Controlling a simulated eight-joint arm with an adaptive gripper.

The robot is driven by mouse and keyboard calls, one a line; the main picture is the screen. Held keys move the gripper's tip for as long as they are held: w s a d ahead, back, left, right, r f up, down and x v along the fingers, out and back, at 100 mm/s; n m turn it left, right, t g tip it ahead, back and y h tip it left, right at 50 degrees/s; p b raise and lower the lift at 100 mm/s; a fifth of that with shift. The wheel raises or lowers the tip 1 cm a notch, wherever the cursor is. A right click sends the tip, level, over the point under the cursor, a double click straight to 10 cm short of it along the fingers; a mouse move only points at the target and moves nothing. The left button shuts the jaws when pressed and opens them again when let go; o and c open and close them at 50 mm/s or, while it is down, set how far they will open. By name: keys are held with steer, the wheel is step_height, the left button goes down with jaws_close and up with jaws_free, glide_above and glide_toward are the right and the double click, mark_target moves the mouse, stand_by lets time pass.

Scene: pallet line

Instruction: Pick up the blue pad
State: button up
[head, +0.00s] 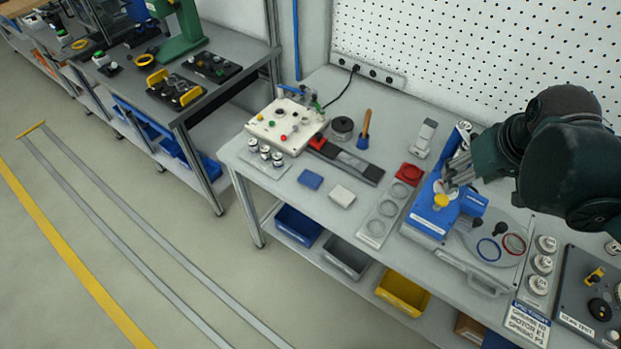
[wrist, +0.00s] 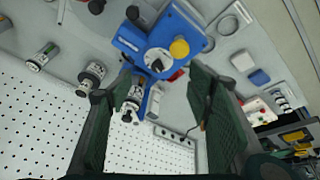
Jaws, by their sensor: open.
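The blue pad (head: 310,179) is a small flat block lying on the grey workbench (head: 275,185) near its front edge, left of a white pad (head: 341,195). In the wrist view the blue pad (wrist: 258,77) shows at the upper right, beyond the right finger. My gripper (head: 449,182) is above the blue machine, far to the right of the blue pad and apart from it. In the wrist view my gripper (wrist: 158,88) is open, with its two fingers wide apart and nothing held between them.
The blue machine (head: 424,221) with a yellow knob stands under my gripper. A plate with rings (head: 376,228) lies between it and the white pad. A white box with buttons (head: 285,125) and a dark strip (head: 346,162) are behind the pads. Bare bench surrounds the blue pad.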

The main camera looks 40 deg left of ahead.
steer(key=w+a+f+n+g, duration=0.1)
steer(key=w+a+f+n, duration=0.15)
steer(key=a, duration=0.65)
steer(key=n+g+h+p, duration=0.1)
steer(key=n+g+p, duration=0.25)
steer(key=n, duration=0.55)
glide_toward(312, 178)
steer(key=shift+d+f+t, duration=0.15)
steer(key=shift+f+t, duration=0.05)
steer(key=shift+t, duration=0.05)
steer(key=shift+s+a+f+h, duration=0.25)
steer(key=shift+a+f+h, duration=0.1)
steer(key=shift+a, duration=0.1)
steer(key=shift+f, duration=0.1)
steer(key=shift+f, duration=1.2)
steer(key=shift+f, duration=2.6)
